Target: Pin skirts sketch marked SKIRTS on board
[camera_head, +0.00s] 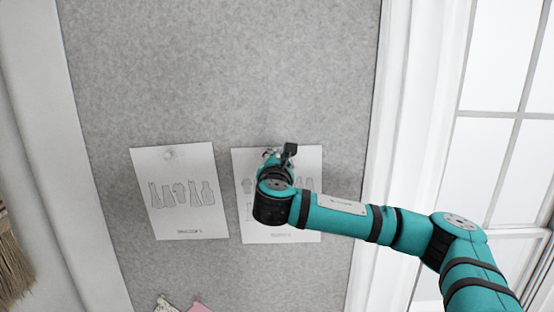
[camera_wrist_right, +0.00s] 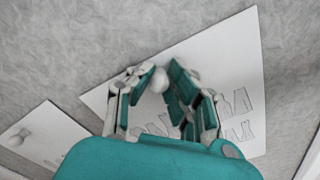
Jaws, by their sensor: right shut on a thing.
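In the head view, a white sketch sheet (camera_head: 308,160) lies flat against the grey board, partly hidden by my right gripper (camera_head: 278,160). Its lower label is too small to read. In the wrist view the same sheet (camera_wrist_right: 225,50) shows outlined garment shapes. My right gripper (camera_wrist_right: 160,80) is shut on a white round-headed pin (camera_wrist_right: 158,80) at the upper part of this sheet. Whether the pin's tip is in the board is hidden. My left gripper is not in view.
A second garment sheet (camera_head: 180,220) hangs to the left on the grey board (camera_head: 230,70), with a white pin (camera_head: 168,155) at its top. Small fabric pieces (camera_head: 197,306) show at the bottom edge. A window (camera_head: 505,80) is at the right, a broom (camera_head: 12,265) at the left.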

